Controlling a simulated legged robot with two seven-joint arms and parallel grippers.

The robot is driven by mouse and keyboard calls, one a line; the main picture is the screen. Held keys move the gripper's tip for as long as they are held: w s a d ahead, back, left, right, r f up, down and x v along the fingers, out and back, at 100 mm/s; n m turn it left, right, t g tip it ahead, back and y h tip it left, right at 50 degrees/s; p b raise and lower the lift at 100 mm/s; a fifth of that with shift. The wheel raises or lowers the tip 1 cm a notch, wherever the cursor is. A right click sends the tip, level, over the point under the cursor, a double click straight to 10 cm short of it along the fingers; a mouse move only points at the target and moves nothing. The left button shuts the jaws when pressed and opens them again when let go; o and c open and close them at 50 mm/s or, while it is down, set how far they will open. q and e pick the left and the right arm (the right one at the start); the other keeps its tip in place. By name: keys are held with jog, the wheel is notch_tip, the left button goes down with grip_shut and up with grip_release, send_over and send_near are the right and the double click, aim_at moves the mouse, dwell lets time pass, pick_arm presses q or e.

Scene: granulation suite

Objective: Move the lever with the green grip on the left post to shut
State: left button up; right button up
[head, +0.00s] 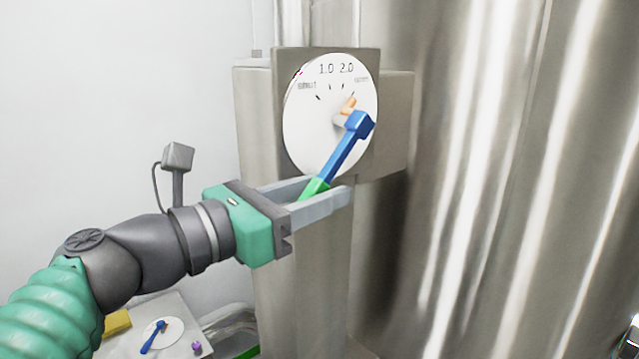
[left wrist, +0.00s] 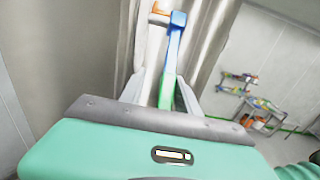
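The lever (head: 346,150) has a blue arm and a green grip (head: 314,189). It hangs down and to the left from its pivot on a white round dial (head: 310,130) on the post (head: 262,140). An orange pointer tip (head: 349,103) points up near the pivot. My left gripper (head: 325,190) has its fingers on either side of the green grip. In the left wrist view the green grip (left wrist: 167,92) stands between the fingers, nearer the right one, with a gap on the left. My right gripper is not in view.
The dial reads 1.0 and 2.0 at the top, with small blurred labels at both sides. A large shiny metal vessel (head: 500,180) fills the right. A low table (head: 185,310) at lower left holds another blue lever on a white disc (head: 160,333).

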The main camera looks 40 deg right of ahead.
pick_arm(q)
jog(key=shift+s+a, duration=0.1)
jog(key=shift+s, duration=0.3)
jog(key=shift+c, duration=0.5)
jog(key=shift+d+f, duration=0.1)
jog(key=shift+d, duration=0.7)
jog(key=c, duration=0.5)
jog(key=shift+d, duration=0.45)
grip_shut()
jog(key=shift+a, duration=0.1)
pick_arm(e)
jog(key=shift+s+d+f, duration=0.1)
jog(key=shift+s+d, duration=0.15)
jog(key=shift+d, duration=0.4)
pick_arm(q)
jog(key=shift+w+a, duration=0.1)
jog(key=shift+w, duration=0.1)
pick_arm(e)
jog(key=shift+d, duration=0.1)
